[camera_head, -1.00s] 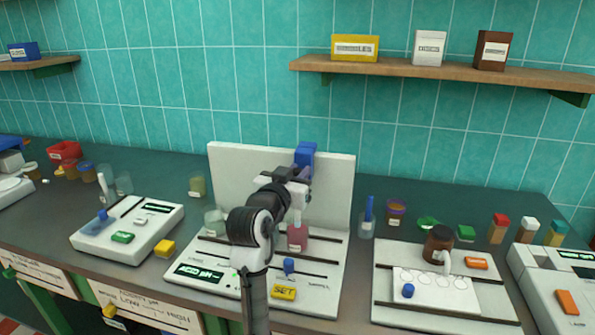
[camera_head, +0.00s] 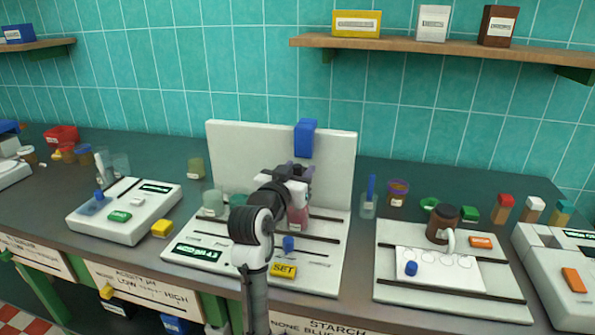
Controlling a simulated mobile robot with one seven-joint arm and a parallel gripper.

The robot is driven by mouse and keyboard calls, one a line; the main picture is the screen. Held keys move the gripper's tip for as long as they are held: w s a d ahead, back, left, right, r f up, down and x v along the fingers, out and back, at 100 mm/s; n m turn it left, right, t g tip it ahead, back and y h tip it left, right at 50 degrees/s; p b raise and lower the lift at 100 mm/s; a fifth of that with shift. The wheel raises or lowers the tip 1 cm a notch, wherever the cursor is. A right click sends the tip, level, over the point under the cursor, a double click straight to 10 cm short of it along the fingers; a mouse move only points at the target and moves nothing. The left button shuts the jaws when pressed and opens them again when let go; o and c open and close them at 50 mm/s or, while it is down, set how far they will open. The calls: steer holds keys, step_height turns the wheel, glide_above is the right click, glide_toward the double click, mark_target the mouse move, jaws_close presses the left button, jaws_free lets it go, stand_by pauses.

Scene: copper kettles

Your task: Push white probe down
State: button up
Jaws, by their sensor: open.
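My arm reaches over the middle machine, a white base (camera_head: 215,240) with an upright white back panel (camera_head: 240,150). My gripper (camera_head: 300,172) is open, in front of the panel, below a blue block (camera_head: 305,138) and just above a pink-red jar (camera_head: 298,217). White parts show between the gripper and the jar; I cannot tell whether they are the white probe or my gripper's body. My wrist hides much of this spot. A thin white stick (camera_head: 99,160) stands at the back of the left machine (camera_head: 120,220).
A greenish jar (camera_head: 213,203), a blue slider (camera_head: 288,243) and a yellow SET button (camera_head: 284,270) are close to my arm. A bottle with a blue stick (camera_head: 369,203) stands right of the panel.

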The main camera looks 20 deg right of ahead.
steer(key=b+v, duration=0.3)
steer(key=v, duration=1.1)
steer(key=shift+w, duration=0.1)
